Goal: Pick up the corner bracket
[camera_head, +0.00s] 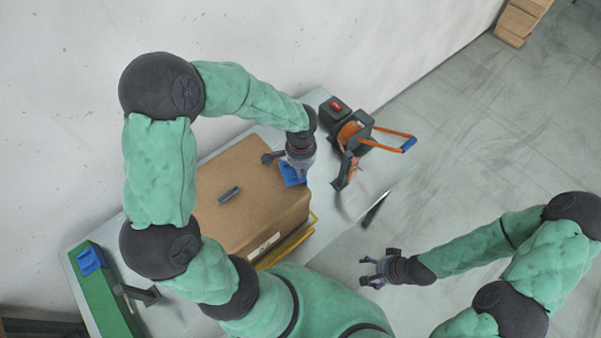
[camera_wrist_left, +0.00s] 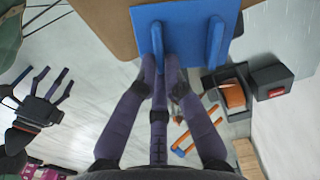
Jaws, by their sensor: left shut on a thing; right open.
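A blue corner bracket (camera_head: 290,175) is at the right edge of the cardboard box top. In the left wrist view the blue bracket (camera_wrist_left: 211,43) shows as a flat plate with two upright ribs. My left gripper (camera_head: 299,175) is shut on the bracket, with its fingertips (camera_wrist_left: 164,66) closed at one rib. I cannot tell whether the bracket touches the box. A second blue bracket (camera_head: 89,261) lies on a green surface at the far left. My right gripper (camera_head: 370,270) is open and empty, away from the table; it also shows in the left wrist view (camera_wrist_left: 52,90).
The cardboard box (camera_head: 225,178) stands on the grey table, with a small dark bar (camera_head: 229,195) on top. A black and orange tool (camera_head: 353,138) with a long handle lies to the right. A green box (camera_head: 105,300) is at the left. Stacked cartons (camera_head: 517,20) stand far back.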

